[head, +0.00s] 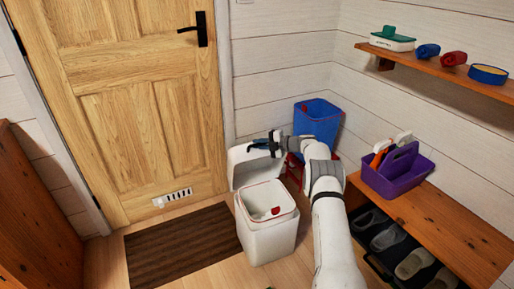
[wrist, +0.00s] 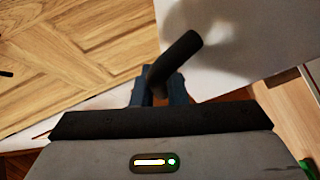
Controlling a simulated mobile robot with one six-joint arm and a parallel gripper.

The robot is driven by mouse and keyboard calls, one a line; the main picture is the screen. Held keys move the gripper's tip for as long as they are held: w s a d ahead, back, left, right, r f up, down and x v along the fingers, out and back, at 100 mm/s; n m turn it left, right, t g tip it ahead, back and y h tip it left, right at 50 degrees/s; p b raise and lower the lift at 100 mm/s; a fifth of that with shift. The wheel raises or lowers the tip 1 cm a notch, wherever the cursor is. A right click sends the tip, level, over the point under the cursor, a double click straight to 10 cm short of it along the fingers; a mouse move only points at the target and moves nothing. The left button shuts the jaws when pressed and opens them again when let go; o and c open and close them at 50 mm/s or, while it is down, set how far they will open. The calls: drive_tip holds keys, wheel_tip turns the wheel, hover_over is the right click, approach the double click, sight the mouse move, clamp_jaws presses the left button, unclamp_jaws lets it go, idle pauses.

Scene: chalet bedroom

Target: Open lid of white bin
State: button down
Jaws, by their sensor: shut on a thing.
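The white bin (head: 268,238) stands on the floor right of the mat, its top open and a red line around the rim. Its white lid (head: 250,172) is swung up and stands roughly upright behind the opening, on the door side. My gripper (head: 268,144) is at the lid's upper edge, reaching in from the right. In the wrist view my gripper (wrist: 160,92) is shut on a dark rod-like handle (wrist: 176,58), which lies against the pale lid (wrist: 235,35). The exact contact between handle and lid is partly hidden by the fingers.
A blue bin (head: 318,118) stands in the corner behind my arm. A wooden bench (head: 440,215) with a purple caddy (head: 398,172) and shoes below is on the right. A shelf (head: 440,68) hangs above. The brown mat (head: 180,250) before the door (head: 130,100) is clear.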

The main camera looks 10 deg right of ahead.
drive_tip(key=shift+a, duration=0.1)
drive_tip(key=c, duration=1.7)
unclamp_jaws()
drive_tip(key=shift+r, duration=0.1)
drive_tip(key=p+v, duration=0.2)
drive_tip(key=v, duration=0.6)
drive_tip(key=shift+w, duration=0.1)
